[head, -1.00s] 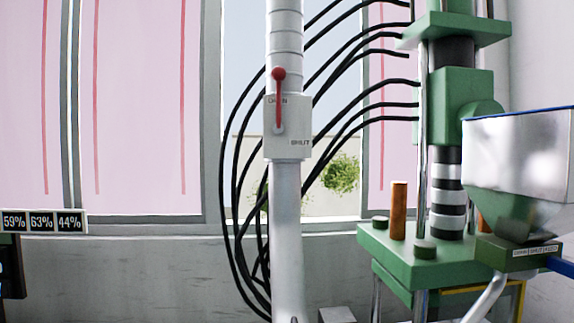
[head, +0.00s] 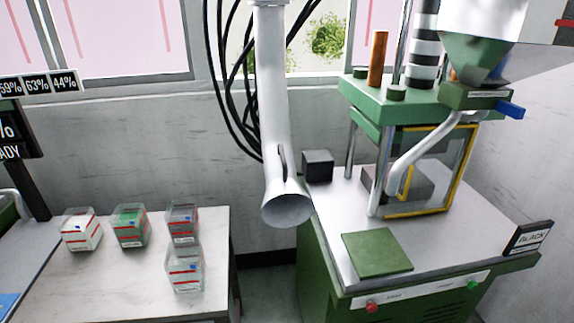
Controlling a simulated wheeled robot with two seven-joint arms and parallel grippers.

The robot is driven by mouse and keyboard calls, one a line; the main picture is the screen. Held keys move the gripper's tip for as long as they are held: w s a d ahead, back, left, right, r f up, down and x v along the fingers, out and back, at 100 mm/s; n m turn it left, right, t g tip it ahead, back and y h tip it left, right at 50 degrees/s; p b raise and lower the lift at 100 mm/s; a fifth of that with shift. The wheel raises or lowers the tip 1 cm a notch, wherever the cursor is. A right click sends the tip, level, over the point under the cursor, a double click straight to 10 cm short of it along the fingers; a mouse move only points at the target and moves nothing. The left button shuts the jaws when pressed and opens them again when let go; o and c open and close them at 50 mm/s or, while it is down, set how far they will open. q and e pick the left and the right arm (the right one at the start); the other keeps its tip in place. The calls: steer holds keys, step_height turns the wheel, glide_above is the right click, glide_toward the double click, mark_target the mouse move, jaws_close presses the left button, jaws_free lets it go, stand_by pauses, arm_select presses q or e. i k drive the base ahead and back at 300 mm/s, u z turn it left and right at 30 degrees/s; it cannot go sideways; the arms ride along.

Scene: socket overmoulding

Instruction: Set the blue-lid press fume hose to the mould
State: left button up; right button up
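The white fume hose (head: 272,110) hangs down in the middle of the head view. Its flared open mouth (head: 287,208) is at the left of the green press (head: 375,100), above and outside the bench edge, apart from the mould area. The press has a hopper (head: 480,30) whose top is cut off, so its lid is out of view. A dark block that looks like the mould (head: 415,188) sits behind the yellow-edged clear guard (head: 462,165), partly hidden by a bent feed pipe (head: 418,150). Neither of my grippers is in view.
A green pad (head: 377,252) lies on the press bench, with a BLACK sign (head: 528,237) at right and a dark box (head: 317,166) behind the hose mouth. Several clear boxes (head: 130,226) stand on the left table (head: 120,290). Black cables (head: 222,90) hang behind the hose.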

mark_target(286, 204)
steer(key=k, duration=0.2)
steer(key=u, duration=1.1)
steer(key=i, duration=0.55)
steer(key=z, duration=0.4)
